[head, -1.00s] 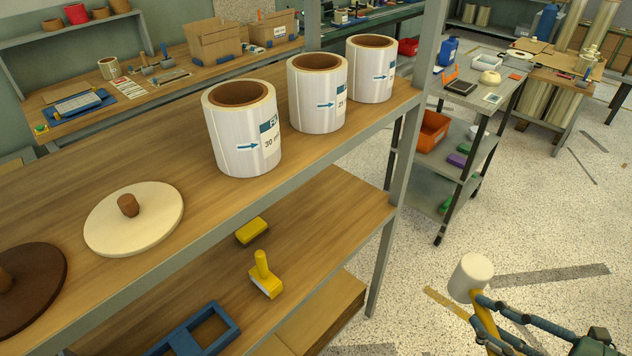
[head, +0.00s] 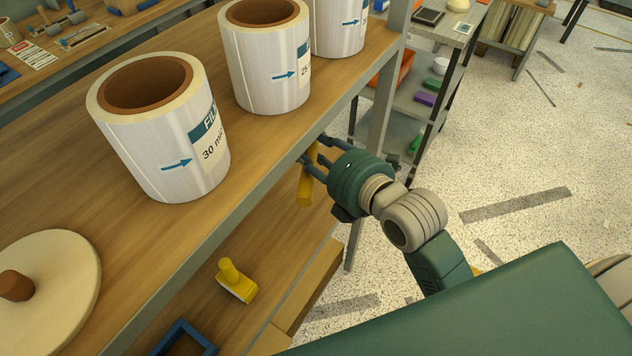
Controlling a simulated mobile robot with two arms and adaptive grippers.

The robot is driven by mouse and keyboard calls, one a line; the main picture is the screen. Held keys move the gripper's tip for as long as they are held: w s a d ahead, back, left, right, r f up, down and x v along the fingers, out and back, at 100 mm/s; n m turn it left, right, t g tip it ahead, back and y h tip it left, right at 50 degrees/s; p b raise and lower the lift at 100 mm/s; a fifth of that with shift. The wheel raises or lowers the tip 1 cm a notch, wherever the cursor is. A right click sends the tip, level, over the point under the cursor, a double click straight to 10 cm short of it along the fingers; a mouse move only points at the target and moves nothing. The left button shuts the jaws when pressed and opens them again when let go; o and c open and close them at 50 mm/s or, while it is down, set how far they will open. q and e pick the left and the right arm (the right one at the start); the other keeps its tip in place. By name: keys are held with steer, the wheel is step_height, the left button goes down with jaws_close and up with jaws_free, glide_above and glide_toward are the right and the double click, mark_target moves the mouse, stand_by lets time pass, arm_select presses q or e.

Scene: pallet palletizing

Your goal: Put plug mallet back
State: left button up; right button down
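My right gripper (head: 314,160) is at the front edge of the shelf unit, near its right post. Its dark fingers are closed around the yellow handle (head: 305,188) of the plug mallet, which hangs downward between them. The mallet's white head does not show now; the upper shelf's edge seems to hide it. The upper shelf (head: 60,175) overhangs the lower shelf (head: 185,295), just left of the gripper. My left gripper is not in view.
Film rolls (head: 165,140) and a cream disc with a brown knob (head: 55,275) stand on the upper shelf. A yellow stamp-like tool (head: 236,282) and a blue frame (head: 185,338) lie on the lower shelf. A grey cart (head: 400,125) stands behind the post.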

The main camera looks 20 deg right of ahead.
steer(key=shift+w+a+r+m+h, duration=0.15)
steer(key=shift+w+r+h, duration=0.1)
steer(key=shift+r, duration=0.35)
steer(key=shift+w+r+m+h, duration=0.15)
steer(key=shift+r+h, duration=0.1)
steer(key=shift+r, duration=0.35)
steer(key=shift+w+f, duration=0.1)
steer(key=shift+f, duration=0.15)
step_height(320, 180, down, 19)
steer(key=shift+f+b, duration=0.1)
steer(key=shift+b, duration=0.6)
steer(key=c, duration=1.8)
jaws_free()
steer(key=shift+f, duration=0.25)
steer(key=o, duration=0.6)
steer(key=shift+r, duration=0.15)
